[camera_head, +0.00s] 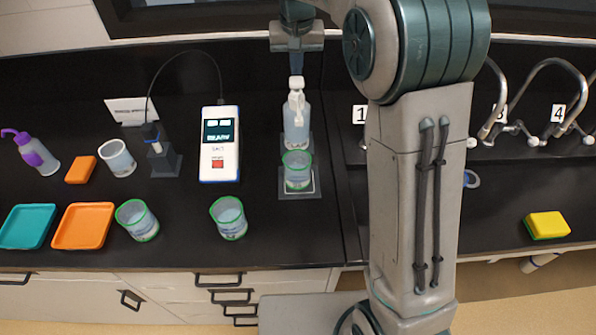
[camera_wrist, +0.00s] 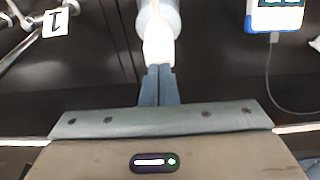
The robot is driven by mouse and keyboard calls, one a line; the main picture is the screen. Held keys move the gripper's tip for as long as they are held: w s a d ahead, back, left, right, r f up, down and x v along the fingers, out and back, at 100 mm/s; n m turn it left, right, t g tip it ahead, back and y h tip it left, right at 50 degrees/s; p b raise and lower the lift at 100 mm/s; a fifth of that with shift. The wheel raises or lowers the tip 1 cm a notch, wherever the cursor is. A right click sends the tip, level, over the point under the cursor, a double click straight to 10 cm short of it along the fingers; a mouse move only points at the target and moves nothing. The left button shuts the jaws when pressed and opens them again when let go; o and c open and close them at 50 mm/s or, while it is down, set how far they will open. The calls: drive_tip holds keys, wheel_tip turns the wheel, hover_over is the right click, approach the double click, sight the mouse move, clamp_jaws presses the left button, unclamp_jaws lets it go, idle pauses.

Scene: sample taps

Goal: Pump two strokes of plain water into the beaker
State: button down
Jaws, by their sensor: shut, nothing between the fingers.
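A clear pump bottle with a white pump head (camera_head: 296,108) stands at the back of the bench in the head view. A green-rimmed beaker (camera_head: 297,170) stands just in front of it on a small plate. My gripper (camera_head: 297,72) is shut and empty, fingers pointing down, directly above or at the pump head; I cannot tell whether they touch. In the wrist view the shut fingertips (camera_wrist: 158,72) meet the white pump head (camera_wrist: 158,48) in the picture, with the bottle body (camera_wrist: 160,15) beyond. The liquid level in the beaker is too small to tell.
A white meter (camera_head: 219,145) with a lit screen stands left of the bottle, cabled to a probe in a stand (camera_head: 164,162). More beakers (camera_head: 229,218) (camera_head: 138,220), trays (camera_head: 83,227) and a wash bottle (camera_head: 36,153) are further left. Numbered taps (camera_head: 545,95) and a sponge (camera_head: 546,225) are right.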

drive_tip(key=shift+f, duration=0.15)
drive_tip(key=shift+f+b, duration=0.9)
drive_tip(key=shift+f, duration=0.3)
drive_tip(key=shift+r+p, duration=1.1)
drive_tip(key=shift+r, duration=0.3)
wheel_tip(320, 180, up, 6)
drive_tip(key=p, duration=0.5)
